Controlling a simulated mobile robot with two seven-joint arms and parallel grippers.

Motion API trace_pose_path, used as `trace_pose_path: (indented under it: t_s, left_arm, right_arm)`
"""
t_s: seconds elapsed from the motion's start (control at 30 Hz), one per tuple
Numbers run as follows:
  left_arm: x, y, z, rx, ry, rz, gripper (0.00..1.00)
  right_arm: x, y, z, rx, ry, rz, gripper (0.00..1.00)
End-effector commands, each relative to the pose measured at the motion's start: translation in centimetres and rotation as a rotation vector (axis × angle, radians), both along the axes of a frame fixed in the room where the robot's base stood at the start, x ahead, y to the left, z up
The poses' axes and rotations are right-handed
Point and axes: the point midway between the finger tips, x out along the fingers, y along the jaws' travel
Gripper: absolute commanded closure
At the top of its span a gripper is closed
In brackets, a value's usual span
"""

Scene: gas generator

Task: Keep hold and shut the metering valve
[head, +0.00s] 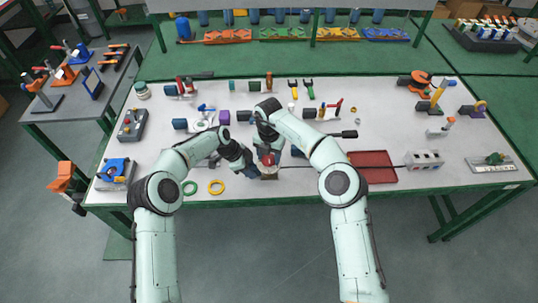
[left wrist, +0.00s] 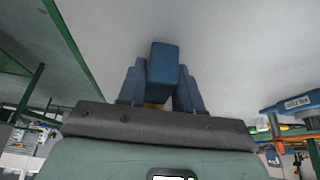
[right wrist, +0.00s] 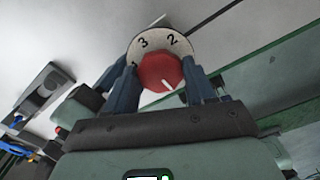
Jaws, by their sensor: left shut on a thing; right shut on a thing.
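The metering valve has a red knob (right wrist: 161,72) with a white pointer line, in front of a white dial (right wrist: 172,43) marked with numbers. The knob also shows in the head view (head: 268,159), near the table's front edge. My right gripper (right wrist: 163,80) has its blue fingers on both sides of the knob and is shut on it. My left gripper (left wrist: 160,80) is shut on a blue block (left wrist: 163,62), with a bit of yellow behind it. In the head view my left gripper (head: 250,168) is just left of the knob. The grippers hide much of the valve's body.
A green ring (head: 189,188) and a yellow ring (head: 216,187) lie left of the grippers at the front edge. A red tray (head: 372,152) and a grey block with holes (head: 425,160) are to the right. Several tools and fittings stand along the back of the white table (head: 300,185).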

Motion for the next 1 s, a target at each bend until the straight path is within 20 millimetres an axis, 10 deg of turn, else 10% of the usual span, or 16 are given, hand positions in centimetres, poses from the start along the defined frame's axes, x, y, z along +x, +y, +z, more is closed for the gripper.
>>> trace_pose_path:
  t_s: [0.6,0.63,0.7,1.0]
  left_arm:
    - [-0.07,-0.14,0.08,-0.002,0.002,-0.002,1.00]
    - [-0.08,-0.14,0.08,-0.002,0.002,-0.002,1.00]
    - [-0.06,-0.14,0.08,-0.002,0.002,-0.002,1.00]
    - [0.00,-0.09,0.10,-0.002,0.000,-0.001,1.00]
  right_arm:
    - [0.14,-0.03,0.13,0.002,-0.006,-0.045,0.76]
    - [0.14,-0.03,0.13,0.002,-0.006,-0.045,0.43]
    - [0.13,-0.02,0.13,0.001,-0.005,-0.045,0.20]
    - [0.05,-0.01,0.13,0.000,-0.002,-0.043,0.20]
